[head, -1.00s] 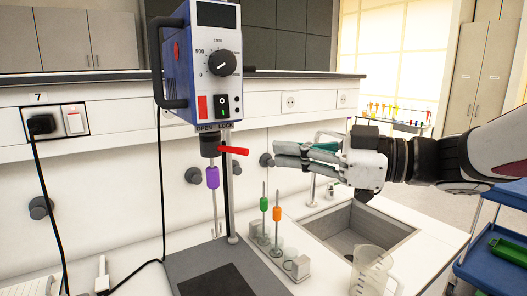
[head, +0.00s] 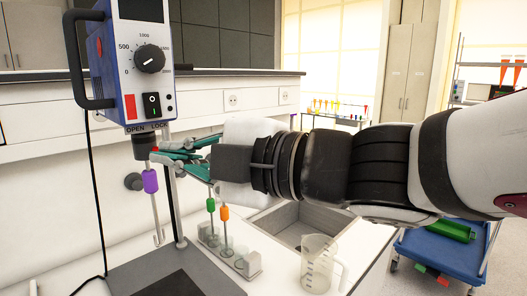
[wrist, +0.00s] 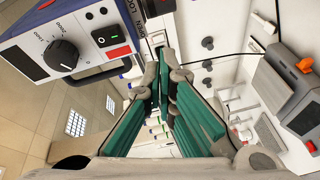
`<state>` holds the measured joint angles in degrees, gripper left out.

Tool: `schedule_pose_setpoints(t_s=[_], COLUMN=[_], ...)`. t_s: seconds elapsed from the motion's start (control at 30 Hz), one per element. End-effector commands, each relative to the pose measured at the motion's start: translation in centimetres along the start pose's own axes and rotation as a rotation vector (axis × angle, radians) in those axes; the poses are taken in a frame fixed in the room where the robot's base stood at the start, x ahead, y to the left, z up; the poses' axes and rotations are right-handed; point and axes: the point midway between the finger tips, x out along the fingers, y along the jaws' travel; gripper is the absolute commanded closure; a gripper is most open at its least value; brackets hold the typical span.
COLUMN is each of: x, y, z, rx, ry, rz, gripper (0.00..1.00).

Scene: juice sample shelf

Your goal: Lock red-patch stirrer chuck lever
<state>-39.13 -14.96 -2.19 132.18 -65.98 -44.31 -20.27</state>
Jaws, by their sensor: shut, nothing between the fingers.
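The blue stirrer (head: 108,70) with the red patch (head: 131,107) stands at left in the head view. Its dark chuck (head: 145,146) hangs under the OPEN and LOCK labels; the chuck also shows at the top of the wrist view (wrist: 157,9).
A stand column (head: 173,200) rises just behind the chuck. Rods with green (head: 211,205) and orange (head: 224,213) collars stand in a rack below my gripper. A clear beaker (head: 317,265) stands by the sink (head: 290,232). A blue cart (head: 440,262) is at right.

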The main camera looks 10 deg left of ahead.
Motion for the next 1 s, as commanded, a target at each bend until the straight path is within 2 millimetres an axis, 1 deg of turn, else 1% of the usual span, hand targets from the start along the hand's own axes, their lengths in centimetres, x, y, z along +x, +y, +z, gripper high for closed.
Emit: schedule_pose_setpoints(t_s=[0.03,0.1,0.23,0.27,0.3,0.4,0.53,0.67,1.0], x=[1.2,2.6,5.0,5.3,5.3,5.5,5.8,5.8,5.8], y=[-0.1,-0.1,-0.1,-0.1,0.0,0.0,0.0,0.1,0.1], z=[0.0,-0.1,-0.1,0.3,1.1,2.4,3.4,3.8,4.0], rx=[0.002,0.001,0.003,0.003,0.002,0.002,0.001,0.000,0.000], ry=[0.003,0.003,0.003,0.000,-0.002,-0.001,0.000,0.001,0.000], rz=[-0.003,-0.003,-0.002,-0.002,-0.001,0.000,0.001,0.001,0.001], gripper=[1.00,1.00,1.00,1.00,1.00,1.00,1.00,1.00,1.00])
